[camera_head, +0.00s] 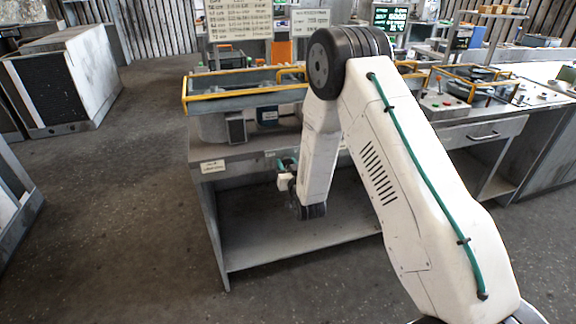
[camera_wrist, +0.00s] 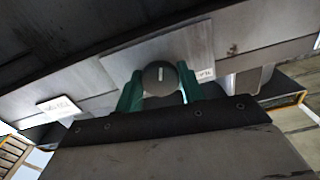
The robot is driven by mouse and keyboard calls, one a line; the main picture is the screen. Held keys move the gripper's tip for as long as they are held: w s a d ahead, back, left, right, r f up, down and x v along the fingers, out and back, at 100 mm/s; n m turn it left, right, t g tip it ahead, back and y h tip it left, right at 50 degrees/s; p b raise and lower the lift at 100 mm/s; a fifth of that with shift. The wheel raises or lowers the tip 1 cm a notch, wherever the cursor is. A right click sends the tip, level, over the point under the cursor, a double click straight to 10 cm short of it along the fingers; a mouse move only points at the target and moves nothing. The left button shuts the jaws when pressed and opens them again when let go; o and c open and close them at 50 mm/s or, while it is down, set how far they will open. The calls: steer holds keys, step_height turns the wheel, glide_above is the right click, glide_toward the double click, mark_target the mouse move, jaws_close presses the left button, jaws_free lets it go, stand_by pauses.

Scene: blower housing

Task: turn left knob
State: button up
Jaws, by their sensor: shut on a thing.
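The knob (camera_wrist: 161,77) is a round dark grey disc with a pale line that stands about upright. It sits on a light metal plate (camera_wrist: 196,50) on the bench's front edge, in the wrist view. My gripper (camera_wrist: 158,88) has green fingers, one on each side of the knob, shut on it. In the head view my gripper (camera_head: 287,166) is at the front edge of the workbench (camera_head: 225,153), largely hidden by my arm, and the knob cannot be made out there.
A white label (camera_wrist: 58,106) is on the bench front, left of the knob. A yellow-railed blower housing (camera_head: 235,101) stands on the bench top. Below is an open shelf (camera_head: 270,245). A large grey cabinet (camera_head: 65,80) stands at the left, with clear floor between.

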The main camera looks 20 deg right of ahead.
steer(key=shift+m, duration=1.1)
steer(key=o, duration=1)
steer(key=shift+c, duration=0.2)
steer(key=s, duration=0.8)
steer(key=shift+w, duration=0.1)
